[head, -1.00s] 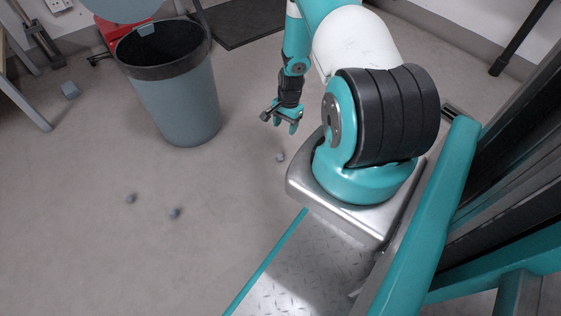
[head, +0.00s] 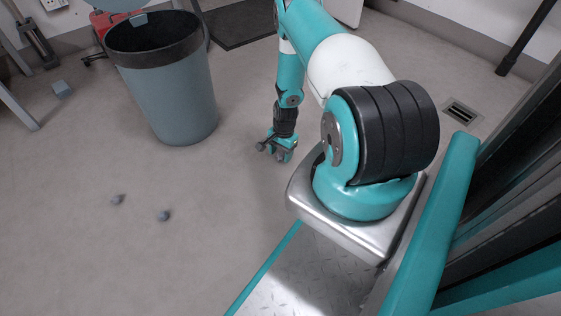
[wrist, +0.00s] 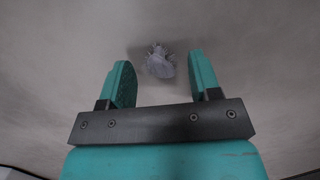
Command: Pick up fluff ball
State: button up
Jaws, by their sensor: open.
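In the wrist view a small grey fluff ball (wrist: 160,63) lies on the floor, near the tips of my gripper's two teal fingers and in line with the gap between them. My gripper (wrist: 160,75) is open, with nothing held. In the head view my gripper (head: 277,152) points down close to the floor, left of my arm's base. The fluff ball by it is hidden there. Two more fluff balls lie on the floor at the left, one (head: 117,199) and another (head: 164,216) close together.
A tall grey bin (head: 172,100) with a black rim stands at the upper left. A small blue-grey block (head: 62,88) lies on the floor left of it. A dark mat (head: 240,25) lies behind. The floor (head: 90,260) at the lower left is clear.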

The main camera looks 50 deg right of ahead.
jog(key=shift+f, duration=0.5)
jog(key=shift+r, duration=0.15)
grip_shut()
jog(key=shift+r, duration=0.1)
